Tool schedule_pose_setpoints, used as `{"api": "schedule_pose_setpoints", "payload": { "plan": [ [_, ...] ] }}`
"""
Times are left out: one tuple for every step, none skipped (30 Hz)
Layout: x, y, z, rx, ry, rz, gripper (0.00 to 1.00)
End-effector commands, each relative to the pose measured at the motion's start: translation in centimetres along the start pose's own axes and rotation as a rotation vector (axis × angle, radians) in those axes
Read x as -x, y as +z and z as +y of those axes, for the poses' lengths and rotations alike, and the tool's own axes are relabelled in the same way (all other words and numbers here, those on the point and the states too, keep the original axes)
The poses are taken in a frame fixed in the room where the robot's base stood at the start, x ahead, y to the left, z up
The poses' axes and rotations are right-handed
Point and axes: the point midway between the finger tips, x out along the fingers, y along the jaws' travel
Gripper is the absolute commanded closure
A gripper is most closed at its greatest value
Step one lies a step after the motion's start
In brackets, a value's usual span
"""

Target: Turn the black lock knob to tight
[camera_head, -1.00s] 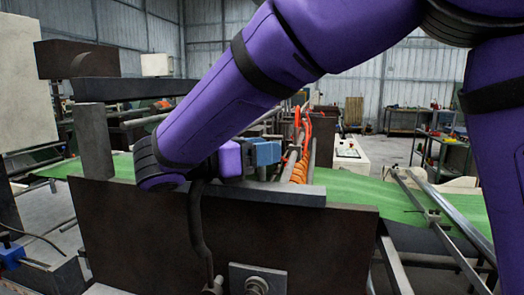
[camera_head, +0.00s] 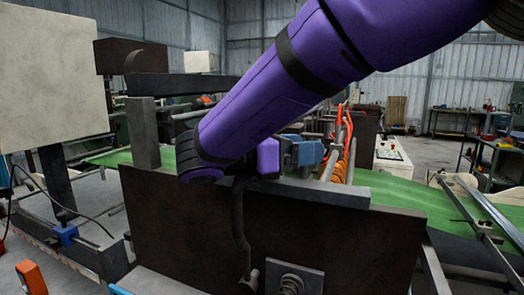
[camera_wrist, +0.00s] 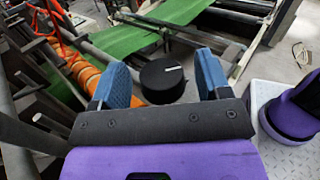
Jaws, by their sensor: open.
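The black lock knob (camera_wrist: 163,80) shows in the wrist view as a round cap with a pale line on its top. My gripper (camera_wrist: 160,74) is open, with one blue finger on each side of the knob and visible gaps between. Whether the fingers are level with the knob or above it, I cannot tell. In the head view my gripper (camera_head: 303,154) is beyond the top edge of a dark plate, beside orange hoses. The knob is hidden there.
The dark machine plate (camera_head: 270,235) stands in front of my arm. Orange hoses (camera_wrist: 88,77) run close to the left finger. A green web (camera_wrist: 125,45) passes behind the knob. A white panel (camera_head: 55,80) stands at the left.

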Motion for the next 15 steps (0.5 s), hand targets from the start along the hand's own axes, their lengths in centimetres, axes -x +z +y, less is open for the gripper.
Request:
{"api": "schedule_pose_setpoints", "payload": {
  "plan": [
    [0.5, 0.0, 0.0, 0.0, 0.003, 0.0, 0.3],
    [0.7, 0.0, 0.0, 0.0, 0.003, 0.0, 0.3],
    [1.0, 0.0, 0.0, -0.001, 0.004, 0.0, 0.3],
    [1.2, 0.0, 0.0, -0.001, 0.003, -0.001, 0.3],
    [1.4, 0.0, 0.0, -0.002, 0.004, -0.001, 0.3],
    [1.7, 0.1, 0.0, -0.002, 0.004, -0.001, 0.3],
    [1.9, 0.1, -0.1, -0.003, 0.004, -0.001, 0.3],
    [2.2, 0.0, -0.1, -0.003, 0.004, -0.001, 0.3],
    [2.5, 0.0, 0.0, -0.002, 0.003, 0.0, 0.3],
    [2.8, 0.0, 0.0, -0.002, 0.004, 0.0, 0.3],
    [3.0, 0.0, 0.0, -0.002, 0.003, -0.001, 0.3],
    [3.4, 0.0, 0.0, -0.002, 0.004, -0.001, 0.3],
    [3.6, 0.0, 0.0, -0.002, 0.003, -0.001, 0.3],
    [3.9, 0.0, 0.0, -0.003, 0.004, -0.001, 0.3],
    [4.3, 0.1, -0.1, -0.003, 0.003, -0.001, 0.3]
  ]
}}
